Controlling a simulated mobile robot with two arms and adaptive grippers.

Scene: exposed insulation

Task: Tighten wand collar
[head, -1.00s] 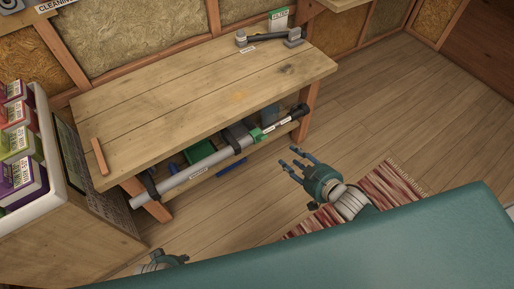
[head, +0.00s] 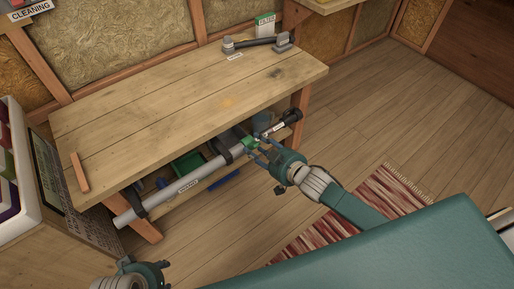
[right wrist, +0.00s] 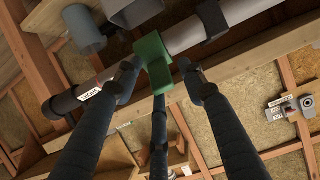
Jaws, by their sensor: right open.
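The wand (head: 188,184) is a long grey tube with a label, lying at a slant along the front of the workbench below its top. Its green collar (head: 249,143) sits near the black right end (head: 292,117). My right gripper (head: 261,151) is open and empty, its dark fingers pointing at the collar. In the right wrist view the green collar (right wrist: 154,60) appears between and just beyond the spread fingers (right wrist: 158,88); contact cannot be told. My left gripper (head: 145,272) is at the bottom left edge, away from the wand; its fingers are not clear.
The workbench top (head: 180,115) overhangs the wand. Dark clips (head: 137,203) hold the tube, and a green bin (head: 188,166) stands behind it. A dark-handled fixture (head: 256,43) lies at the back of the top. A striped rug (head: 355,215) lies on open floor at right.

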